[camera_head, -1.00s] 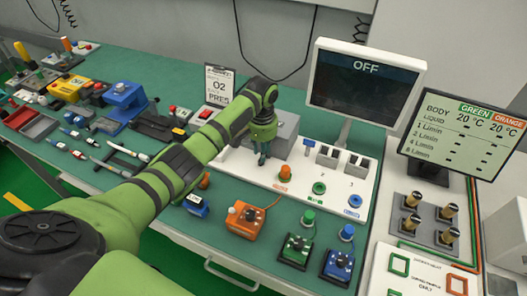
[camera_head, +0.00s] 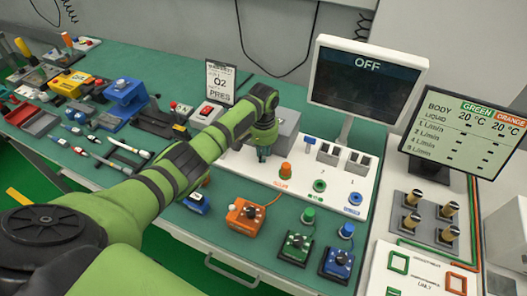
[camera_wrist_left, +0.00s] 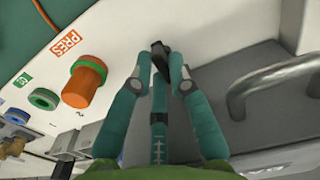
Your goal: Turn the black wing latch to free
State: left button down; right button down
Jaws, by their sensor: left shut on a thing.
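The black wing latch (camera_wrist_left: 159,48) shows small and dark at the top centre of the left wrist view, between my fingertips. My left gripper (camera_wrist_left: 160,66) is shut on it, with one teal finger on each side. In the head view my left gripper (camera_head: 263,156) points down at the white panel (camera_head: 238,165), in front of a grey box (camera_head: 287,128). The latch is hidden there behind the fingers and hand. My right gripper is in neither view.
An orange knob (camera_wrist_left: 84,82) stands beside the gripper on the panel. A metal handle (camera_wrist_left: 275,82) on the grey box is close on the other side. A monitor (camera_head: 365,85) reading OFF stands behind. Orange, green and blue units lie in front.

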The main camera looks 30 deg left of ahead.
pick_arm(q)
jog(key=m+p, duration=0.1)
jog(key=m, duration=0.3)
jog(key=shift+r, duration=0.1)
jog(key=m+p, duration=0.1)
jog(key=m, duration=0.3)
jog(key=shift+m, duration=0.3)
jog(key=m, duration=0.4)
jog(key=shift+s+a, duration=0.1)
jog(key=shift+a, duration=0.05)
jog(key=shift+m, duration=2.5)
jog(key=c, duration=1.4)
grip_release()
jog(key=shift+c, duration=0.2)
notch_tip(320, 180, up, 12)
